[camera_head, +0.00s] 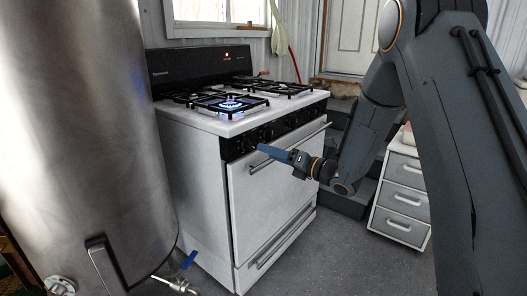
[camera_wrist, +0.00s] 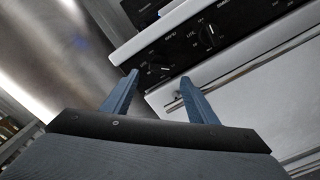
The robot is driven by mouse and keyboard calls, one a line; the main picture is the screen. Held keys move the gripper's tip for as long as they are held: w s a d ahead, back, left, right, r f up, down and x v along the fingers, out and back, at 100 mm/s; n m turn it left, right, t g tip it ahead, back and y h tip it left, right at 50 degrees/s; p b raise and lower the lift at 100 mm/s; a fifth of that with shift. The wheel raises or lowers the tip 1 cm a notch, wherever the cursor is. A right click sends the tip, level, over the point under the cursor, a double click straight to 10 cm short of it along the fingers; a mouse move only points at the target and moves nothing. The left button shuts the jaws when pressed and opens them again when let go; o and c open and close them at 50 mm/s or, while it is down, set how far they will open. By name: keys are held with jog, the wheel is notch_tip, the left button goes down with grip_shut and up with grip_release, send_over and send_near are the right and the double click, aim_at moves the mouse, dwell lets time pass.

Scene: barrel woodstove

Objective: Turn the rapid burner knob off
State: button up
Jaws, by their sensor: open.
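The rapid burner knob (camera_wrist: 155,68) is a small black knob at the left end of the stove's black control panel in the wrist view. The word above it looks like RAPID. A white mark shows at its right side. My gripper (camera_wrist: 158,80) is open, its two blue fingers pointing at the panel, with the knob showing between and just beyond the fingertips. I cannot tell whether they touch it. In the head view my gripper (camera_head: 262,149) is at the panel's left part and hides some of it. A blue flame (camera_head: 230,104) burns on the front left burner.
A second knob (camera_wrist: 210,36) sits to the right on the panel. The oven handle (camera_wrist: 174,103) runs below, close to the right finger. A large steel tank (camera_head: 85,130) stands left of the stove (camera_head: 262,190). A drawer cabinet (camera_head: 402,195) stands at right.

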aim_at(252, 146)
jog(key=x, duration=0.7)
jog(key=shift+w+a, duration=0.2)
jog(key=shift+a, duration=0.1)
jog(key=c, duration=1)
jog(key=shift+a+r, duration=0.1)
jog(key=shift+c, duration=0.3)
